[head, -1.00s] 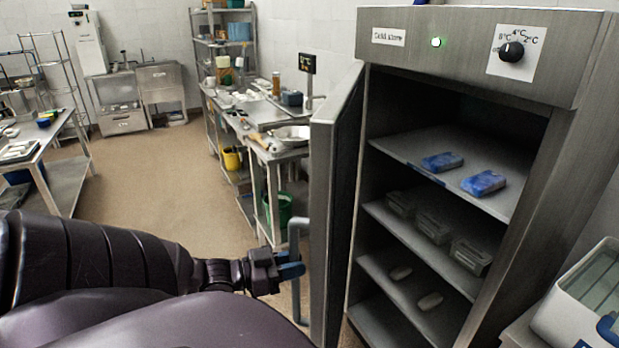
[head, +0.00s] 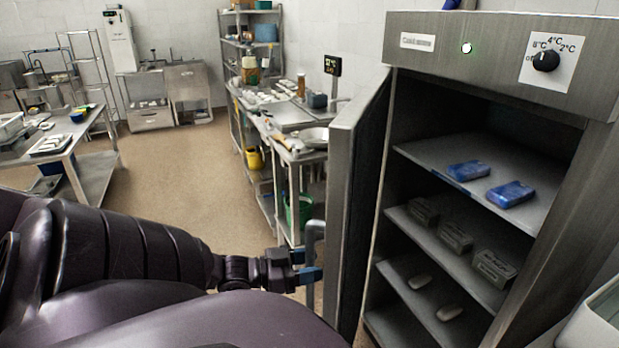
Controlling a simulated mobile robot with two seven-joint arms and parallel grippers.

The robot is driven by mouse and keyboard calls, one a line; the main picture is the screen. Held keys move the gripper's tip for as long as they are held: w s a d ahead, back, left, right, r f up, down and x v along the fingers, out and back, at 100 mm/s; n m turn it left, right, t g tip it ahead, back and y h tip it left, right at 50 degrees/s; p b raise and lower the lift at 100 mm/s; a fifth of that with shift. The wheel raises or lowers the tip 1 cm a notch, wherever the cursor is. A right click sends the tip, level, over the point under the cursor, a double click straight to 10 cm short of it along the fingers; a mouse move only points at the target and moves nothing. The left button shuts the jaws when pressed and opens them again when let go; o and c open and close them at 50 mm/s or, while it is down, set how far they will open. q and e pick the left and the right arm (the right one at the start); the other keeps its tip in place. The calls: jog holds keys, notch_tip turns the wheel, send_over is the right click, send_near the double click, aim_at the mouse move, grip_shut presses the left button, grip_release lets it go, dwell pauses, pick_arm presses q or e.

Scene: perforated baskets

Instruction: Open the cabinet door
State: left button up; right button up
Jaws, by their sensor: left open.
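The steel cabinet (head: 500,55) stands at the right in the head view. Its door (head: 345,200) is hinged on the left and stands wide open, seen nearly edge-on, so the shelves inside show. A grey bar handle (head: 314,240) is on the door's outer face. My left gripper (head: 308,265) is at the handle, its blue-tipped fingers open around or right beside the bar; I cannot tell whether they touch it. My right gripper is not in view.
Inside the cabinet are blue packs (head: 510,194), clear containers (head: 455,237) and small pale items (head: 449,312). A steel counter (head: 285,115) stands behind the door. A white box (head: 595,325) is at the lower right. Floor (head: 195,185) is clear at the left.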

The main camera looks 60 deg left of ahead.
pick_arm(q)
jog(key=shift+s, duration=0.1)
jog(key=v, duration=1)
jog(key=shift+s, duration=0.3)
dwell(0.3)
